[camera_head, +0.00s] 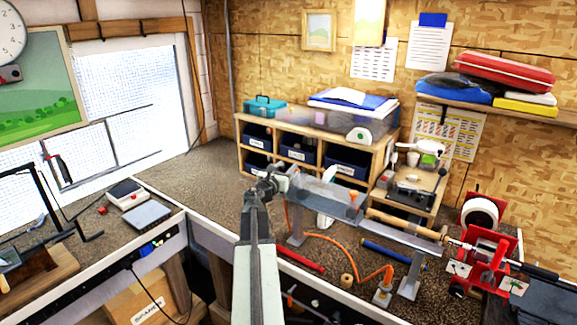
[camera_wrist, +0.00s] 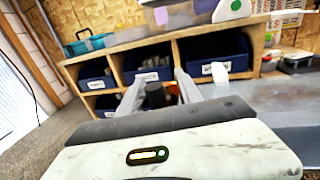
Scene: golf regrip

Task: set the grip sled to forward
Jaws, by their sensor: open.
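My gripper (camera_head: 266,183) is at the left end of a long grey rail fixture (camera_head: 340,207) on the bench. In the wrist view my gripper (camera_wrist: 160,88) has its two pale fingers apart. A dark upright knob (camera_wrist: 155,96) stands between them, with a visible gap on each side. I cannot tell for certain whether this knob belongs to the grip sled. A wooden-coloured rod (camera_head: 392,222) lies along the right part of the rail, running to a red clamp (camera_head: 485,246). My gripper and arm hide the rail's left end.
A wooden cubby shelf (camera_head: 320,143) with blue bins stands behind the rail. An orange hose (camera_head: 340,247), a red tube (camera_head: 301,261) and a blue tube (camera_head: 385,253) lie on the bench. The left bench holds a scale (camera_head: 147,214).

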